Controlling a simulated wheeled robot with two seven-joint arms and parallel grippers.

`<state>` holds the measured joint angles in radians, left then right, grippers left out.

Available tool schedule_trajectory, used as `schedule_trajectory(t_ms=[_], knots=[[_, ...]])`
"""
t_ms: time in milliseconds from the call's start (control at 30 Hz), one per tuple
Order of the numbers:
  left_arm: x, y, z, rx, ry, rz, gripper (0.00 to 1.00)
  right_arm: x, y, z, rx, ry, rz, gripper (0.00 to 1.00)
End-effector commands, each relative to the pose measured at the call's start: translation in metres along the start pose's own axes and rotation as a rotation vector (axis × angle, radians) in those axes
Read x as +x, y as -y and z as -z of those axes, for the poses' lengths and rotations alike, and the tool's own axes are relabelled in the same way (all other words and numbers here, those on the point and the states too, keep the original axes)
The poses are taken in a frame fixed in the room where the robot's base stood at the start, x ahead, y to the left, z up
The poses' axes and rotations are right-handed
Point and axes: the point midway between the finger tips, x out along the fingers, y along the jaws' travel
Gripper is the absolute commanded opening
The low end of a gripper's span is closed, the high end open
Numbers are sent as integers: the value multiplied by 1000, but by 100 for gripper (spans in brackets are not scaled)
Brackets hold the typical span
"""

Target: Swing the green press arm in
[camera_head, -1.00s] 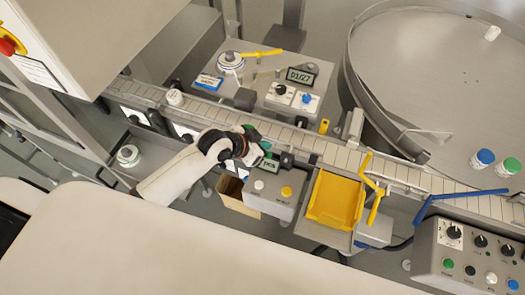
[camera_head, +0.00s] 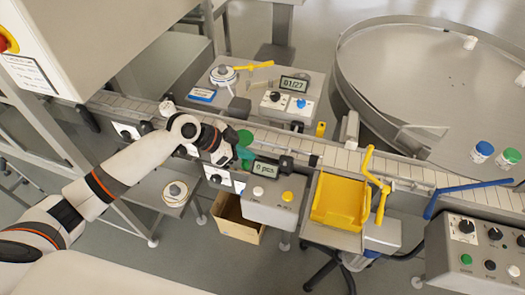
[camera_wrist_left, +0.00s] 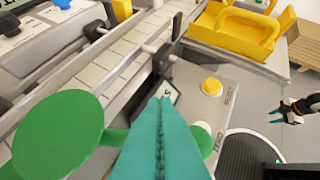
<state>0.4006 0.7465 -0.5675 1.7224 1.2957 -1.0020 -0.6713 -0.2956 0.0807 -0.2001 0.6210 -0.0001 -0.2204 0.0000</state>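The green press arm (camera_head: 245,138) is beside the conveyor in the head view, close to my left gripper (camera_head: 242,153). In the left wrist view its round green disc (camera_wrist_left: 57,135) lies at the lower left, and a green bar runs from it behind my fingers. The teal fingers of my left gripper (camera_wrist_left: 165,103) are together with nothing seen between them. They overlap the bar in the picture; I cannot tell whether they touch it. My right gripper (camera_wrist_left: 278,114) shows small at the right of the left wrist view, its fingertips apart and empty.
The conveyor (camera_head: 330,157) runs diagonally past the press. A control box with a yellow button (camera_head: 287,196) and a yellow tray (camera_head: 340,201) stand on its near side. A yellow lever (camera_head: 381,198) and a blue rail (camera_head: 460,190) are to the right.

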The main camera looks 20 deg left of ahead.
Motion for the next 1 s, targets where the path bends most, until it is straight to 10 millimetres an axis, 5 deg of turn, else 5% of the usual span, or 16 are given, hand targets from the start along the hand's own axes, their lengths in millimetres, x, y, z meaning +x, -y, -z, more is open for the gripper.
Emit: schedule_trajectory(t_ms=[1000], knots=[[-11,-2,10,-2,-1,-1,0,4,-2,6,0,-7,-2,36]])
